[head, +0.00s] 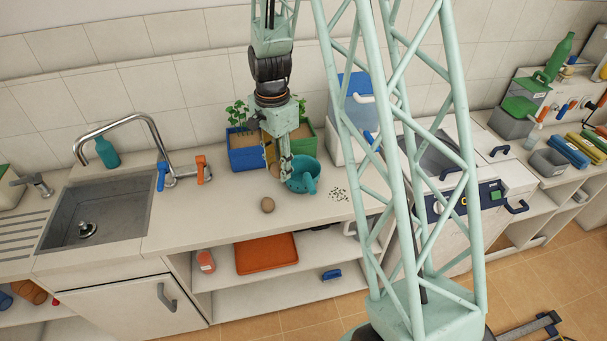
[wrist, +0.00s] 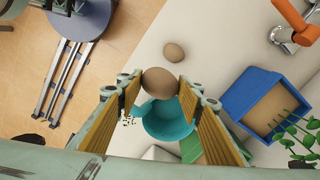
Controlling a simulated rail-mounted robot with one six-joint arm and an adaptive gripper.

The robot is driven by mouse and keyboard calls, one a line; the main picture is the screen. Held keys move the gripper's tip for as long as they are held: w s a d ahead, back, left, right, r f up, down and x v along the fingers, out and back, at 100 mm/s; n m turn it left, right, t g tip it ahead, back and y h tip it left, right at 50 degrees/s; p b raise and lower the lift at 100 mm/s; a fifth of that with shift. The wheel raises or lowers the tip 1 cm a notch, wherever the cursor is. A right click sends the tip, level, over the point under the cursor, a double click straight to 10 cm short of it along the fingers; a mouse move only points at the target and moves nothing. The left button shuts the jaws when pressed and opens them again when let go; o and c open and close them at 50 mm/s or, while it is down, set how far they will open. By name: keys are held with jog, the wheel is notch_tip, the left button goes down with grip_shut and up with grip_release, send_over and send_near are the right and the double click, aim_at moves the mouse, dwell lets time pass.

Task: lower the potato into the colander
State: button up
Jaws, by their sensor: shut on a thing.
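My gripper (wrist: 160,92) is shut on a brown potato (wrist: 160,82), held between its two yellow-padded fingers. The teal colander (wrist: 168,125) lies beyond the potato in the wrist view; the potato overlaps its upper edge there. In the head view, the colander (head: 307,178) stands on the counter, and the held potato (head: 275,170) shows just left of its rim. My gripper (head: 280,163) partly covers that side of the colander. I cannot tell the exact height of the potato over the rim. A second brown, rounded item (head: 267,205) lies on the counter in front, also seen in the wrist view (wrist: 174,52).
A blue planter (head: 246,158) and a green planter (head: 303,138) stand behind, close to my gripper. Dark specks (head: 339,194) lie right of the colander. The sink (head: 100,213) and faucet (head: 150,125) are left. Bare counter (head: 205,222) lies left-front.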

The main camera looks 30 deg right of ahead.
jog(key=w+d+r+p, duration=0.1)
jog(key=w+d+r, duration=0.1)
jog(key=w+d, duration=0.5)
jog(key=shift+d+r, duration=0.25)
jog(key=shift+d, duration=1.15)
jog(key=shift+w+f, duration=0.1)
jog(key=shift+f, duration=0.25)
jog(key=b, duration=0.8)
send_near(294, 169)
jog(key=shift+s+a+f, duration=0.5)
jog(key=shift+s+f, duration=0.2)
jog(key=shift+s, duration=0.1)
jog(key=shift+s+a+f, duration=0.5)
jog(key=shift+s+f, duration=0.25)
jog(key=shift+s, duration=0.1)
jog(key=shift+s+a+f, duration=0.5)
jog(key=shift+s+f, duration=0.2)
jog(key=shift+s, duration=0.1)
dwell(0.6)
jog(key=shift+f, duration=0.1)
dwell(1.0)
